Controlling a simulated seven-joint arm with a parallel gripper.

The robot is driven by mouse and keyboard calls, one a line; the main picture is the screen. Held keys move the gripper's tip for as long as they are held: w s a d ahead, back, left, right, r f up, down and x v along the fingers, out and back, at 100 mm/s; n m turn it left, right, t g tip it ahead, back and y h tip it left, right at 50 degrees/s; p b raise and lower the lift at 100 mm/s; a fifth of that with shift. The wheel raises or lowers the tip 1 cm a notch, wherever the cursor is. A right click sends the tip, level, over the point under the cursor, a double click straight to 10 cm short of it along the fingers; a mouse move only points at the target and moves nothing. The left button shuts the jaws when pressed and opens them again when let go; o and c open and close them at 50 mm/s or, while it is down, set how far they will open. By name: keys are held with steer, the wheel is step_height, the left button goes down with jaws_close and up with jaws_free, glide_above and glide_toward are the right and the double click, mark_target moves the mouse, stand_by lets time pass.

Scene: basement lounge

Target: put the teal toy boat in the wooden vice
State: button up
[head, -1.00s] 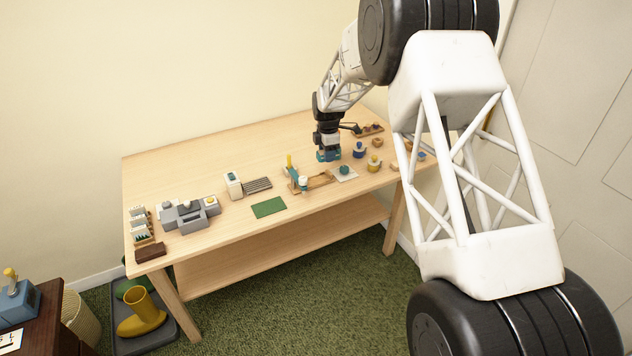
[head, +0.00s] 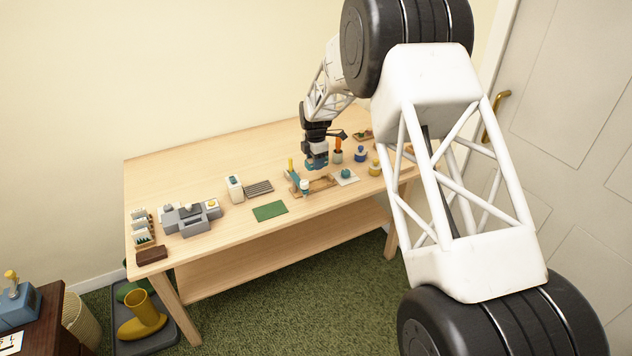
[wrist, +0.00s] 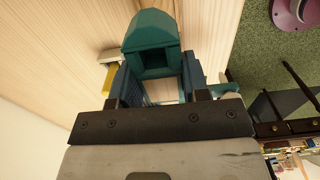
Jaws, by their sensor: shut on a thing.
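The teal toy boat (wrist: 152,45) is between the two blue fingers of my gripper (wrist: 158,84) in the wrist view; the fingers are shut on it. In the head view my gripper (head: 317,164) is above the table, over or just behind the wooden vice (head: 322,184); the boat is hard to tell from the blue fingers there. The vice is a low tan wooden piece, partly hidden by the gripper and by small things around it. I cannot tell whether the boat touches it.
A white-and-teal jar (head: 304,186) and a yellow upright piece (head: 291,165) stand close by the vice. A teal item sits on a white mat (head: 350,180) to the right. Blue (head: 361,154) and yellow (head: 375,167) pots stand further right. A green mat (head: 269,211) lies left; bare table is behind.

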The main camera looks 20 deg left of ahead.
glide_above(315, 185)
steer(key=shift+w+f, duration=0.15)
steer(key=shift+f, duration=2.2)
steer(key=shift+f, duration=1.85)
steer(key=shift+f, duration=0.1)
steer(key=o, duration=0.9)
step_height(315, 185, up, 12)
steer(key=shift+r, duration=0.1)
